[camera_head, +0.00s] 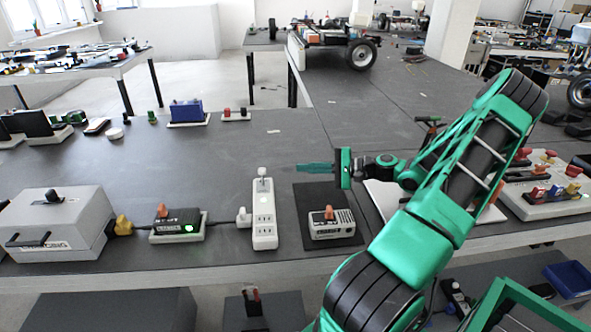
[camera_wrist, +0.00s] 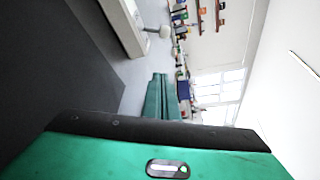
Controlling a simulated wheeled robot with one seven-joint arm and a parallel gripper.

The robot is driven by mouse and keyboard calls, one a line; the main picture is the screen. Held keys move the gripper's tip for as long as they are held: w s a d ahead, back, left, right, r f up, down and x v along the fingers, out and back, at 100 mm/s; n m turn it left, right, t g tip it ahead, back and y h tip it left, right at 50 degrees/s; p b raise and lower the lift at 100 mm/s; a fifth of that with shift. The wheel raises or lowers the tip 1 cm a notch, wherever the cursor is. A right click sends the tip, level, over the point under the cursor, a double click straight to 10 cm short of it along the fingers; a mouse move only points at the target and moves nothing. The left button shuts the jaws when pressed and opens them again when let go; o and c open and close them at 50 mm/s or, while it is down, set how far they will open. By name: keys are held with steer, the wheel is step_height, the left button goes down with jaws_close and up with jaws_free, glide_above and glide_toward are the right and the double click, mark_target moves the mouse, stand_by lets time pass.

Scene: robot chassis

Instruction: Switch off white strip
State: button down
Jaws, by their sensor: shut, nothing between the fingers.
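The white strip (camera_head: 264,222) lies on the dark table near its front edge, with a column of sockets and a small upright lever (camera_head: 262,175) at its far end. A plug sits at its left side.
Left of the strip stand a black box with a green light (camera_head: 177,226), a yellow plug (camera_head: 123,225) and a large grey box (camera_head: 60,226). To the right is a white device with an orange switch (camera_head: 331,224) on a dark mat. The table behind the strip is mostly clear.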

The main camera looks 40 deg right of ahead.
mark_target(262, 171)
steer(key=x, duration=0.8)
steer(key=shift+s+a+r, duration=0.2)
steer(key=shift+a, duration=0.35)
steer(key=shift+s+a+r, duration=0.15)
steer(key=shift+a+r, duration=0.05)
steer(key=shift+a, duration=0.3)
steer(key=shift+a+r, duration=0.1)
steer(key=shift+a, duration=0.2)
steer(key=shift+s+a+r, duration=0.15)
steer(key=shift+a+r, duration=0.05)
steer(key=shift+a, duration=0.25)
